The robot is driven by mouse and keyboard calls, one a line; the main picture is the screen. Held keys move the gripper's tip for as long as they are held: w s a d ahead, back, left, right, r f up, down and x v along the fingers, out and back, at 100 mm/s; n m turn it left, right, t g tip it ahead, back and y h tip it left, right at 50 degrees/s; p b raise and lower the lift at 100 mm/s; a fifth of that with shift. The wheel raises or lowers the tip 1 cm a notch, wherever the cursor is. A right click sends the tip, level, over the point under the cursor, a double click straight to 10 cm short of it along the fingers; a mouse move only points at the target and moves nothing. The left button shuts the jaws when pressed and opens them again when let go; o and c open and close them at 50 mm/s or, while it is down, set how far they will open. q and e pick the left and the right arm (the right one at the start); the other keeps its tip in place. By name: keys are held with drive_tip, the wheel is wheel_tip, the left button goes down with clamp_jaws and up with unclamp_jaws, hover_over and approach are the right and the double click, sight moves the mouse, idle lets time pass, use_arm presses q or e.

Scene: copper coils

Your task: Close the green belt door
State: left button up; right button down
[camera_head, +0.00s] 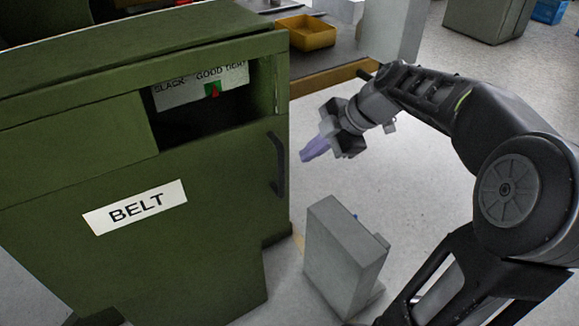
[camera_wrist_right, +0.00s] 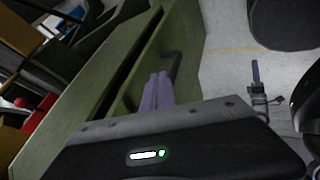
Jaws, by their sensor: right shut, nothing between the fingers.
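The green belt door (camera_head: 205,220) fills the left of the head view, with a white BELT label and a dark curved handle (camera_head: 277,165) near its right edge. In the right wrist view the green panel (camera_wrist_right: 187,45) and handle (camera_wrist_right: 176,66) lie just beyond my fingers, and a dark slot runs along the green structure. I cannot tell how far the door stands open. My right gripper (camera_head: 308,154) has purple fingers, shut and empty, to the right of the handle and seemingly apart from it. The fingers (camera_wrist_right: 158,92) also show in the wrist view. My left gripper is out of view.
A grey box-like unit (camera_head: 340,255) stands on the floor below my right gripper. A yellow tray (camera_head: 305,33) rests on a bench behind.

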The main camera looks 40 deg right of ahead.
drive_tip(key=p, duration=0.2)
approach(273, 180)
drive_tip(key=x, duration=0.4)
drive_tip(key=shift+w+f, duration=0.15)
drive_tip(key=shift+f, duration=0.1)
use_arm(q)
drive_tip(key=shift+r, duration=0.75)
